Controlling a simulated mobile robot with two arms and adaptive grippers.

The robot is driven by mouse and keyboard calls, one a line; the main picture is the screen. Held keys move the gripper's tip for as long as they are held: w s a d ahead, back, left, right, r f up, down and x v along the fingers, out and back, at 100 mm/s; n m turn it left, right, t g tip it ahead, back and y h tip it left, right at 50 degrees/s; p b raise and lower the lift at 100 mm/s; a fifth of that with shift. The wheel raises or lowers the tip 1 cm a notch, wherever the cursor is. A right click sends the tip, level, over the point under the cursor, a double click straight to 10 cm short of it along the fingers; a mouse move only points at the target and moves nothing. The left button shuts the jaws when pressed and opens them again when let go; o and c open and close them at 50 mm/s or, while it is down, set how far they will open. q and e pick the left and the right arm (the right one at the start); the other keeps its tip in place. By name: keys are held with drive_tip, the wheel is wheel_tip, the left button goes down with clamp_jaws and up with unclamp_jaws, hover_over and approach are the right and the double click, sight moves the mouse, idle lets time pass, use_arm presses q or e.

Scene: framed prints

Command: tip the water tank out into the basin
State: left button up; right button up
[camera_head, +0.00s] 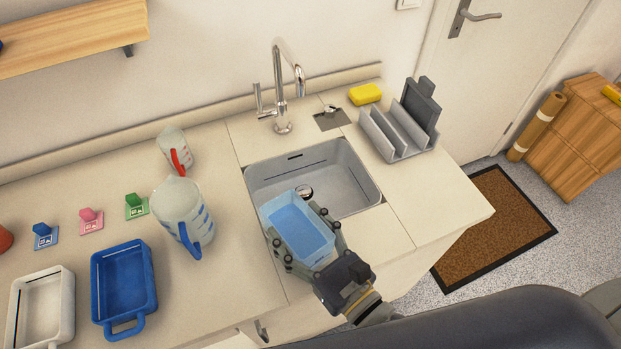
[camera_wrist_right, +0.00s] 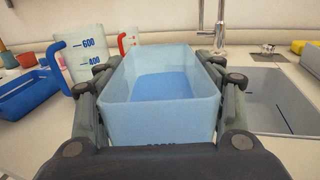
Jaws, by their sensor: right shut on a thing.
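The water tank (camera_head: 298,229) is a light-blue, open-topped box with blue water in it. My right gripper (camera_head: 304,238) is shut on the tank, with fingers along both sides. In the right wrist view the tank (camera_wrist_right: 162,95) sits between the fingers and looks roughly upright. The basin (camera_head: 350,185) is a grey sink set in the counter, with a round drain. In the head view the tank overlaps the basin's near left corner. In the right wrist view the basin (camera_wrist_right: 285,107) lies right of the tank. My left gripper is not in view.
A large measuring jug (camera_head: 178,205) and a smaller jug (camera_head: 172,150) stand left of the basin. A tap (camera_head: 281,90) rises behind it. A grey rack (camera_head: 400,135) and yellow sponge (camera_head: 365,94) are at right. Blue (camera_head: 124,255) and white (camera_head: 22,300) trays lie far left.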

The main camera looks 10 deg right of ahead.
sight(287, 196)
drive_tip(key=shift+w+d+r+m+g+p, duration=0.3)
drive_tip(key=shift+r+p, duration=0.2)
drive_tip(key=shift+p, duration=0.7)
drive_tip(key=shift+w+d+r+m+g+p, duration=0.2)
drive_tip(key=shift+r+m+p, duration=0.25)
drive_tip(key=shift+p, duration=0.75)
drive_tip(key=shift+w+d+f+m+g+p, duration=0.15)
drive_tip(key=shift+w+m+p, duration=0.2)
drive_tip(key=shift+p, duration=0.25)
drive_tip(key=shift+w+d+f+m+g+p, duration=0.1)
drive_tip(key=shift+w+m+g+p, duration=0.15)
drive_tip(key=shift+p, duration=0.3)
drive_tip(key=p, duration=0.1)
drive_tip(key=w+d+m+p, duration=0.1)
drive_tip(key=w+m+g+p, duration=0.1)
drive_tip(key=p, duration=0.1)
drive_tip(key=shift+w+d+r, duration=0.2)
drive_tip(key=shift+d+r, duration=0.05)
drive_tip(key=shift+d, duration=0.05)
drive_tip(key=shift+w+d+f+m+g+p, duration=0.15)
drive_tip(key=shift+w+d+m+g+p, duration=0.15)
drive_tip(key=shift+w+p, duration=0.1)
drive_tip(key=shift+w+d+f+m+g, duration=0.25)
drive_tip(key=shift+w+f+m+g, duration=0.1)
drive_tip(key=shift+m+g, duration=0.25)
drive_tip(key=shift+w+d+f+m+g, duration=0.15)
drive_tip(key=shift+w+f+m+g, duration=0.1)
drive_tip(key=shift+m+g, duration=0.2)
